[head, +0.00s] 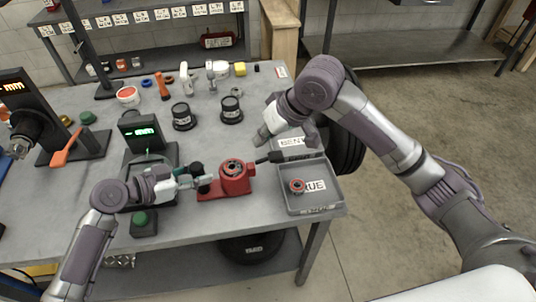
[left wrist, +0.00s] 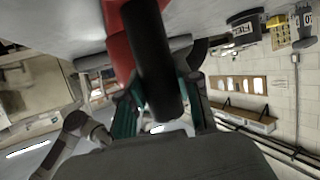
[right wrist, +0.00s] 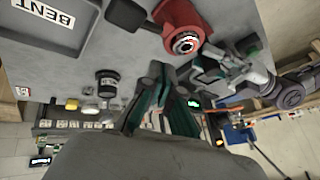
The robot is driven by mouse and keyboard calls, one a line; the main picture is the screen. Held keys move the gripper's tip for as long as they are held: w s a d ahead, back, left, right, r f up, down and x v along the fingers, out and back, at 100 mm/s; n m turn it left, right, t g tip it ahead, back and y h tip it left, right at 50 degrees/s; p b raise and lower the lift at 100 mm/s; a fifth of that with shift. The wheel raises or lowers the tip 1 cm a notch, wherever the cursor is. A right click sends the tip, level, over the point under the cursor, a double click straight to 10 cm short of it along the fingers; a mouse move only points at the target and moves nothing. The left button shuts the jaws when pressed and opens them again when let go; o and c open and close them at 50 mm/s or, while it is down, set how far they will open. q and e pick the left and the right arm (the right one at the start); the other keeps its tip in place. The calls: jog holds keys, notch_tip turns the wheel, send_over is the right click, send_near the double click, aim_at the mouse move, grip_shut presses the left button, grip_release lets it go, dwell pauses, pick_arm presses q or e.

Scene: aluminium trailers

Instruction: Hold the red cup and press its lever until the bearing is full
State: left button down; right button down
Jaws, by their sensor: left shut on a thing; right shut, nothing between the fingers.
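The red cup (head: 238,184) stands on the table, with a ring-shaped bearing (head: 232,167) in its top. The right wrist view also shows the cup (right wrist: 182,14) and the bearing (right wrist: 186,44). Its black lever (head: 266,159) sticks out to the right; its dark end shows in the right wrist view (right wrist: 126,14). My left gripper (head: 190,177) is shut on the cup's black handle (left wrist: 153,60), on the cup's left side. My right gripper (head: 265,136) is shut and empty, above and behind the lever, apart from it. How full the bearing is cannot be told.
A grey tray marked TRUE (head: 322,208) holds a small red-and-metal ring (head: 297,186). The BENT tray (right wrist: 38,42) lies behind it, partly covered by my right arm. Two black pots (head: 183,118) stand behind the cup. A gauge with a green display (head: 147,138) stands left.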

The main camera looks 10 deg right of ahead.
aim_at(270, 156)
jog(key=shift+d+f, duration=0.2)
jog(key=shift+f, duration=0.5)
jog(key=shift+d+f, duration=0.2)
jog(key=shift+f, duration=0.5)
jog(key=shift+f, duration=0.1)
dwell(0.3)
jog(key=shift+d+f, duration=0.15)
jog(key=shift+f, duration=0.15)
jog(key=shift+d+f, duration=0.2)
jog(key=shift+f, duration=0.4)
jog(key=shift+d+f, duration=0.15)
jog(key=shift+f, duration=0.4)
dwell(1.4)
jog(key=shift+r, duration=0.15)
jog(key=shift+a+r, duration=0.25)
jog(key=shift+r, duration=0.45)
jog(key=shift+a+r, duration=0.2)
jog(key=shift+r, duration=0.45)
jog(key=shift+r, duration=0.15)
jog(key=shift+a+r, duration=0.25)
jog(key=shift+r, duration=0.5)
jog(key=shift+a+r, duration=0.25)
jog(key=shift+r, duration=0.55)
jog(key=shift+a+r, duration=0.25)
jog(key=shift+r, duration=0.5)
